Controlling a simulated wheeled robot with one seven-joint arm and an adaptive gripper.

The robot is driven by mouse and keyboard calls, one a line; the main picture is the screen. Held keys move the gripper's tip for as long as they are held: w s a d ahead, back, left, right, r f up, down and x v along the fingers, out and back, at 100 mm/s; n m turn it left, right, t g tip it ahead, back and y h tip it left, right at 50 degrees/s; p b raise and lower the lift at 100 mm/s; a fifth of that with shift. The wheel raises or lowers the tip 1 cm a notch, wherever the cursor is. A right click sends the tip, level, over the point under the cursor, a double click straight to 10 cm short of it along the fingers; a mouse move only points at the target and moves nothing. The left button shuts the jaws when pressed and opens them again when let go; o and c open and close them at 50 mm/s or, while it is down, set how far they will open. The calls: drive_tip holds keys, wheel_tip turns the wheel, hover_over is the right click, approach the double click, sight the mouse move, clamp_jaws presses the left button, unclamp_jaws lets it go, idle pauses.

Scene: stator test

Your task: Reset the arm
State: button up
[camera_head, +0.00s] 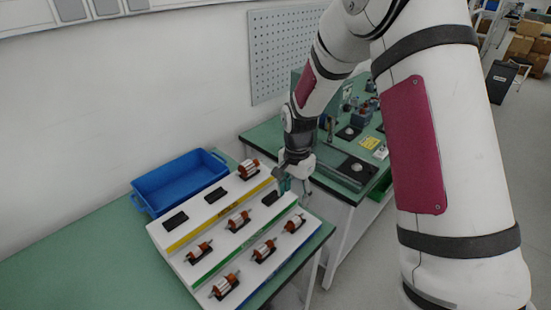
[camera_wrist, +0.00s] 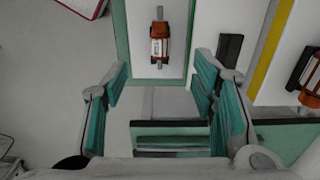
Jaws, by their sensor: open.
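My gripper (camera_head: 282,186) hangs over the right part of a white stepped rack (camera_head: 160,236). In the wrist view its two teal fingers stand wide apart with nothing between them (camera_wrist: 160,82). Several copper-and-silver motor parts sit on the rack, such as one at the back (camera_head: 249,169), one in the middle (camera_head: 238,220) and one at the front (camera_head: 224,286). In the wrist view a motor part (camera_wrist: 160,42) lies ahead of the fingers, apart from them. Another (camera_wrist: 312,80) shows at the right edge.
Black holders without parts (camera_head: 176,222) show on the rack. A blue bin (camera_head: 180,182) stands behind it on the green table (camera_head: 60,262). A second green bench (camera_head: 262,135) with equipment stands behind my arm. A perforated panel (camera_head: 283,55) is on the wall. The table's left side is clear.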

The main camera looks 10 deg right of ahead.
drive_tip(key=s+r+n+t, duration=0.1)
drive_tip(key=s+r+n, duration=0.3)
drive_tip(key=r, duration=0.6)
drive_tip(key=s+r+n+t, duration=0.1)
drive_tip(key=s+r+t, duration=0.1)
drive_tip(key=s+r, duration=0.6)
drive_tip(key=s+r+n+t, duration=0.1)
drive_tip(key=s+r+n, duration=0.2)
drive_tip(key=s+r, duration=0.2)
drive_tip(key=s+r+n+t, duration=0.1)
drive_tip(key=s+r+n, duration=0.2)
drive_tip(key=s, duration=0.6)
drive_tip(key=shift+s+d+r+t, duration=0.3)
drive_tip(key=shift+d+r, duration=0.1)
drive_tip(key=shift+r, duration=0.55)
